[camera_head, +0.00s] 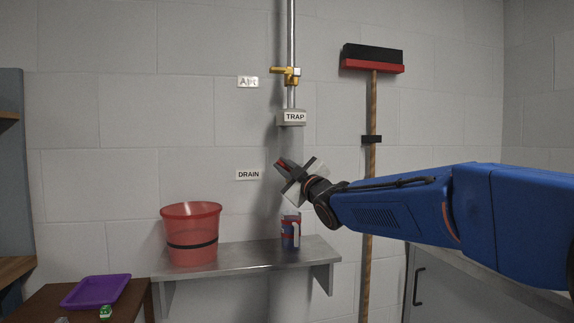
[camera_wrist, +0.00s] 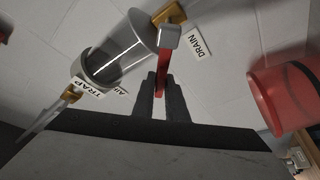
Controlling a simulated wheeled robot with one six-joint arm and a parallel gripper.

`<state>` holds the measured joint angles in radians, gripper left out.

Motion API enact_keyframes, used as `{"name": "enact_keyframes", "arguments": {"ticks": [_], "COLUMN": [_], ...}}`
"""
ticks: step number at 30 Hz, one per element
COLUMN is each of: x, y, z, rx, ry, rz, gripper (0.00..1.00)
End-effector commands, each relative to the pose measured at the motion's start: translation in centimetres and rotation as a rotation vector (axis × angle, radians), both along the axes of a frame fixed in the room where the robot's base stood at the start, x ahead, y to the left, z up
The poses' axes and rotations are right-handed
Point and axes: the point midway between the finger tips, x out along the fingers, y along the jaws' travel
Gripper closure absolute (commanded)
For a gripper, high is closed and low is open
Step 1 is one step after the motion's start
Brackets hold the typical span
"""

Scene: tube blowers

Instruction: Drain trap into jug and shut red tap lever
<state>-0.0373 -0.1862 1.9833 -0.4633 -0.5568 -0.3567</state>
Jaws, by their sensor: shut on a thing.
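My gripper (camera_head: 291,173) is in front of the wall below the trap (camera_head: 292,117), its jaws shut on the red tap lever (camera_wrist: 160,78). In the wrist view the lever lies between the dark fingers and runs up to a grey block below the brass tap (camera_wrist: 174,13). The trap's clear bowl (camera_wrist: 122,48) is beside it in that view; I cannot tell how much liquid is in it. The small blue and red jug (camera_head: 290,232) with a pale handle stands on the steel shelf below my gripper. The jug's mouth is hard to make out.
A red bucket (camera_head: 191,236) stands at the left of the shelf (camera_head: 246,256). A yellow valve (camera_head: 285,75) sits on the pipe above the trap. A broom (camera_head: 373,105) hangs behind my arm. A purple tray (camera_head: 96,291) lies on the table at lower left.

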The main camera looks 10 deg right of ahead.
Motion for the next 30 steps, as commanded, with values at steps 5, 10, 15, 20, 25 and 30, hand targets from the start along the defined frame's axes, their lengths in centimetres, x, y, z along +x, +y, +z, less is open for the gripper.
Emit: {"name": "enact_keyframes", "arguments": {"ticks": [5,10,15,20,25,30], "x": [0.0,0.0,0.0,0.0,0.0,0.0], "y": [0.7,1.2,1.6,1.8,1.9,1.9], "z": [-0.8,-1.7,-2.6,-3.4,-4.0,-4.5], "rx": [-0.167,-0.329,-0.48,-0.6,-0.698,-0.76], "ry": [-0.001,0.0,-0.001,-0.001,0.0,-0.001], "rz": [-0.001,0.0,0.0,0.0,0.0,0.001], "gripper": [1.0,1.0,1.0,1.0,1.0,1.0]}}
